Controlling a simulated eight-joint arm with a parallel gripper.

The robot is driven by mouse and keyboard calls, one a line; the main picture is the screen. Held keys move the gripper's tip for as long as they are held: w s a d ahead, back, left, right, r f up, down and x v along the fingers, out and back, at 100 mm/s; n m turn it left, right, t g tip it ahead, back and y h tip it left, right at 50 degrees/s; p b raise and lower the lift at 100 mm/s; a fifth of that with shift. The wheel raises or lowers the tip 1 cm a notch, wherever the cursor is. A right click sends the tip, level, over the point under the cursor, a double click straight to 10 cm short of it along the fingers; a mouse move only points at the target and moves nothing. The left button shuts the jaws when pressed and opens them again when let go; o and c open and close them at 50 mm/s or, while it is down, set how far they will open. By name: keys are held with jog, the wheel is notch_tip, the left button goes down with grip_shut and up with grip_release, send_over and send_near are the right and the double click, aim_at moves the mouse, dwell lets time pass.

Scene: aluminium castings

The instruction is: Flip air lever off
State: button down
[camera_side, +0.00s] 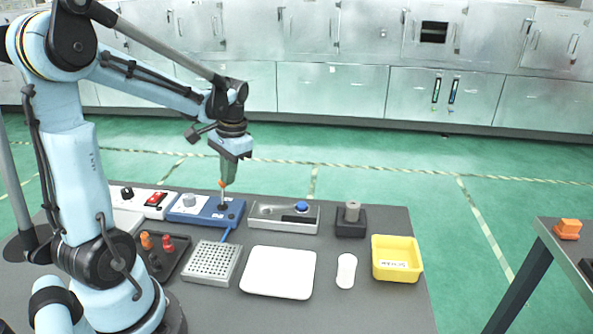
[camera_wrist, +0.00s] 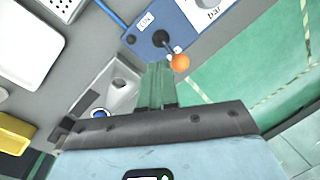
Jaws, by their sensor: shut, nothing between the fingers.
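The lever is a thin metal rod with an orange ball knob (camera_side: 222,184), standing nearly upright from a black base on the blue control box (camera_side: 203,210). In the wrist view the orange knob (camera_wrist: 180,62) is right of the green fingertips, and the blue box (camera_wrist: 138,44) carries a small white label. My gripper (camera_side: 227,180) points down, shut and empty, with its fingertips beside the knob at about its height. The wrist view shows the closed fingers (camera_wrist: 158,67) close to the knob. I cannot tell whether they touch it.
Left of the blue box is a white box with a red switch (camera_side: 156,198). Right of it are a grey device with a blue button (camera_side: 270,217) and a dark block with a grey cylinder (camera_side: 351,219). In front are a perforated block (camera_side: 211,264), a white tray (camera_side: 279,272) and a yellow bin (camera_side: 396,259).

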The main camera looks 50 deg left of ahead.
jog(key=shift+r, duration=0.5)
jog(key=shift+d, duration=0.1)
jog(key=w+d+r, duration=0.1)
jog(key=r, duration=0.4)
jog(key=w+d+r, duration=0.2)
jog(key=r, duration=0.4)
jog(key=shift+w+d+r, duration=0.15)
jog(key=shift+w, duration=0.15)
jog(key=s+d+f+m+t, duration=0.1)
jog(key=d+f+t, duration=0.3)
jog(key=d, duration=0.4)
jog(key=s+d+f+m+t+h, duration=0.1)
jog(key=d+f+t, duration=0.3)
jog(key=d, duration=0.5)
jog(key=shift+s+f+m+h, duration=0.2)
jog(key=shift+s+m+h, duration=0.1)
jog(key=shift+s, duration=0.2)
